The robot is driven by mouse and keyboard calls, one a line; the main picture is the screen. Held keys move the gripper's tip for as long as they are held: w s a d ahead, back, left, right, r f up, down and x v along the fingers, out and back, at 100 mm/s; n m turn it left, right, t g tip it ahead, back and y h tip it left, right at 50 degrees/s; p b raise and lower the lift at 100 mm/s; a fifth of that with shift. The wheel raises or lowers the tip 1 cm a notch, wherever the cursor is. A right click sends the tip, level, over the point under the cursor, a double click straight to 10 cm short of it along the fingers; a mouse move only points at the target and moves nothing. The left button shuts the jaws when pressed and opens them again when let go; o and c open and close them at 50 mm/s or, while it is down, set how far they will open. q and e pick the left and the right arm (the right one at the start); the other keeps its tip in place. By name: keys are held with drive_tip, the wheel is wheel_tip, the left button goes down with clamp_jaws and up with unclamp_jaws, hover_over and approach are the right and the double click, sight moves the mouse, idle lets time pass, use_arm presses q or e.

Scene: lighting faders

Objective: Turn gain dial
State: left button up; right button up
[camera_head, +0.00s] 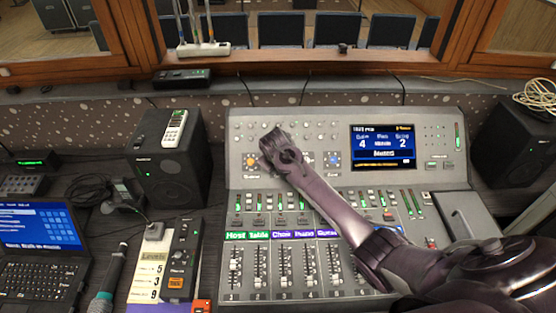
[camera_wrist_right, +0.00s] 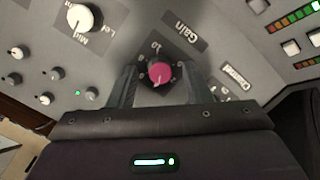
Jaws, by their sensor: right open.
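The gain dial (camera_wrist_right: 160,72) is a small knob with a pink-red cap on a dark base, beside a "Gain" label in the right wrist view. My right gripper (camera_wrist_right: 162,88) is open, with one finger on each side of the dial. I cannot tell whether either finger touches it. In the head view my right gripper (camera_head: 272,152) is over the upper left of the mixing console (camera_head: 340,125), and it hides the panel behind it. My left gripper is not in view.
A white dial (camera_wrist_right: 83,18) sits close by at the upper left of the wrist view. The console has a lit screen (camera_head: 383,147) and rows of faders (camera_head: 284,266). Speakers (camera_head: 168,158) (camera_head: 515,143) flank it. A laptop (camera_head: 40,245) stands at the left.

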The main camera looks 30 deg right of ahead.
drive_tip(key=b+v, duration=0.1)
drive_tip(key=v, duration=0.6)
drive_tip(key=shift+s+r+b, duration=0.2)
drive_tip(key=shift+b, duration=0.15)
drive_tip(key=shift+a, duration=0.1)
drive_tip(key=shift+f, duration=0.1)
